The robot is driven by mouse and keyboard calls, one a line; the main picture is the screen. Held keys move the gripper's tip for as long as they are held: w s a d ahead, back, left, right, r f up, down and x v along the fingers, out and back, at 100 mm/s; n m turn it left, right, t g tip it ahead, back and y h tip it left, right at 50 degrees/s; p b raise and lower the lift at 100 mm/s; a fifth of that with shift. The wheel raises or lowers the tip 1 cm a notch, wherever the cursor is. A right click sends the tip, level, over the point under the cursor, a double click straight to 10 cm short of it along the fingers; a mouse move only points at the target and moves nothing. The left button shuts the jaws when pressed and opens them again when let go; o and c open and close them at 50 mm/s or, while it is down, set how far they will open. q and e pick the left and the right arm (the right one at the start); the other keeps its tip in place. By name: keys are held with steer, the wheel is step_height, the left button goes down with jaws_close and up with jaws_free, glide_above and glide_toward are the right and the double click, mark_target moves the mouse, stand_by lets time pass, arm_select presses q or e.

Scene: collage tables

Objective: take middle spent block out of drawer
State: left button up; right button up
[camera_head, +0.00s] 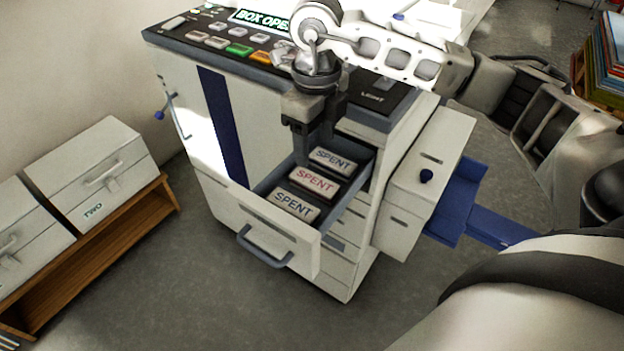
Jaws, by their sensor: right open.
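The drawer (263,236) of the white machine is pulled open, with a blue-grey handle on its front. Three white blocks marked SPENT lie in a row in it. The middle spent block (314,180) has red lettering. The near spent block (295,206) and the far spent block (333,160) have dark lettering. My right gripper (306,150) points down above the back left of the drawer, just past the middle block. It is open and holds nothing. Its fingertips are small and dark here. My left gripper is not in view.
The machine's panel (235,40) has coloured buttons and a screen reading BOX OPE, partly covered by my arm. A side unit with a blue tray (458,205) stands right of the drawer. White boxes (92,170) sit on a wooden shelf at left. Grey floor before the drawer is clear.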

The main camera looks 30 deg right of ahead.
mark_target(314, 180)
step_height(314, 180, down, 10)
steer(key=shift+w+p, duration=0.15)
steer(key=shift+p, duration=0.3)
steer(key=c, duration=1.1)
